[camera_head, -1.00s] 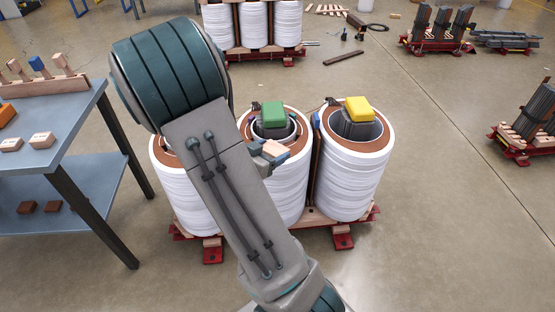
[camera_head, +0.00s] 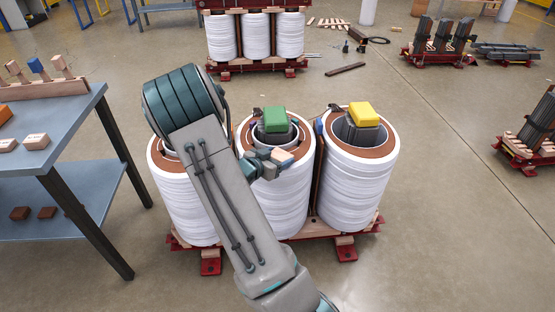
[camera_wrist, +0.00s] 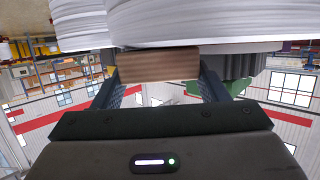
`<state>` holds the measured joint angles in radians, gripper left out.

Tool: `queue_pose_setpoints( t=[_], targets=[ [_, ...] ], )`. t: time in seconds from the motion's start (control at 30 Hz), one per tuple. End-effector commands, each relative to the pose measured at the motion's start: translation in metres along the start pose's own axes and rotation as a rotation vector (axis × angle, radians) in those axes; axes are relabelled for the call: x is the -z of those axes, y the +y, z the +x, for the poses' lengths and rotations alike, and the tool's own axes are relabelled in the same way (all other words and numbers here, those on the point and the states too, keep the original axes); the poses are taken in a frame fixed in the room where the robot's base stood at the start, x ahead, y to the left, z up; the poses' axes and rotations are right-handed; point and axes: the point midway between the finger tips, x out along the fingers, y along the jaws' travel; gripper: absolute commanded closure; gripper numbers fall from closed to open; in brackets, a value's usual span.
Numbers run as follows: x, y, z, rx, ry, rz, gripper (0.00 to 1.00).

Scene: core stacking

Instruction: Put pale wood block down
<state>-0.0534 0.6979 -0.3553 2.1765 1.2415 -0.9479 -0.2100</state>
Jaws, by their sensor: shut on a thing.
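The pale wood block (camera_head: 283,157) is held in my gripper (camera_head: 271,161), in front of the middle white coil (camera_head: 283,200) near its top rim in the head view. In the wrist view the block (camera_wrist: 158,64) sits between the two dark fingers of my gripper (camera_wrist: 159,78), with white coil windings (camera_wrist: 200,20) close beyond it. I cannot tell whether the block touches the coil. My arm hides part of the left coil (camera_head: 182,205) and the middle coil.
A green block (camera_head: 275,118) tops the middle coil's core and a yellow block (camera_head: 364,115) the right one's. A grey-blue table (camera_head: 75,135) with small wood blocks (camera_head: 36,141) stands at left. Open floor (camera_head: 450,220) lies to the right.

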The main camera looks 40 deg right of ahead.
Motion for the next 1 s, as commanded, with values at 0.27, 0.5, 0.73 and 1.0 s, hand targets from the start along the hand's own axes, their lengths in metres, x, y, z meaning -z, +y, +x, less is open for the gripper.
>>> queue_pose_setpoints(
  t=[0.27, 0.5, 0.73, 1.0],
  targets=[
    [-0.001, 0.000, 0.000, 0.000, 0.001, 0.000, 0.57],
    [-0.002, 0.000, 0.001, 0.001, 0.000, 0.001, 0.11],
    [0.000, 0.000, 0.000, 0.001, 0.000, 0.001, 0.11],
    [0.004, -0.001, -0.040, 0.006, -0.001, -0.001, 0.11]
  ],
)
